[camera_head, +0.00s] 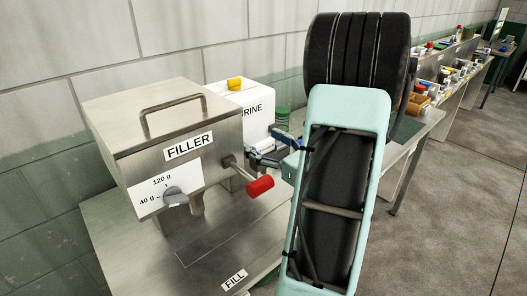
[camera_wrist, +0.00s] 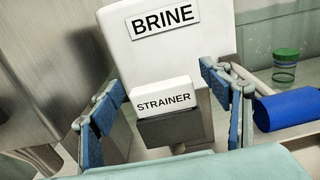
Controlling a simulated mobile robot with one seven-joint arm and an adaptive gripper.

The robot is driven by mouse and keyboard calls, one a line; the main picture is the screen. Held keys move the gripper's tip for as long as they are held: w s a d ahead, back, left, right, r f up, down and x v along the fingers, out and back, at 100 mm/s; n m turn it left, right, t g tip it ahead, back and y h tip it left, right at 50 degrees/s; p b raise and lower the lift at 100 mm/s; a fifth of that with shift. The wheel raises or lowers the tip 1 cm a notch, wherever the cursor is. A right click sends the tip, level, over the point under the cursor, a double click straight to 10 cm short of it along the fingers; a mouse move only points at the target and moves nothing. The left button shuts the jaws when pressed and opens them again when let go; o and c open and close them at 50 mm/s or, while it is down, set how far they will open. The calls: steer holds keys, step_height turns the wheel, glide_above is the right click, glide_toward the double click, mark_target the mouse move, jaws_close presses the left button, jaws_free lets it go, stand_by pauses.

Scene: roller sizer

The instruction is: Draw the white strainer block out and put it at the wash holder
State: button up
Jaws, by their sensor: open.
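The white strainer block (camera_wrist: 163,92), labelled STRAINER, sits at a dark grey bracket (camera_wrist: 175,129) on the front of the white BRINE tank (camera_wrist: 165,50). My gripper (camera_wrist: 160,84) is open, with one blue-padded finger on each side of the block. In the wrist view, gaps show between the pads and the block. In the head view, my gripper (camera_head: 270,150) is beside the BRINE tank (camera_head: 240,108), and the strainer block cannot be made out there. I cannot identify the wash holder in either view.
The steel FILLER box (camera_head: 165,130) with its red-ended lever (camera_head: 258,186) stands close left of my gripper. A blue cylinder (camera_wrist: 286,110) and a green-lidded jar (camera_wrist: 286,66) are to the right. Farther benches with bins (camera_head: 450,70) stand at back right.

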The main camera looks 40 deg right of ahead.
steer(key=c, duration=1.3)
steer(key=shift+r, duration=0.15)
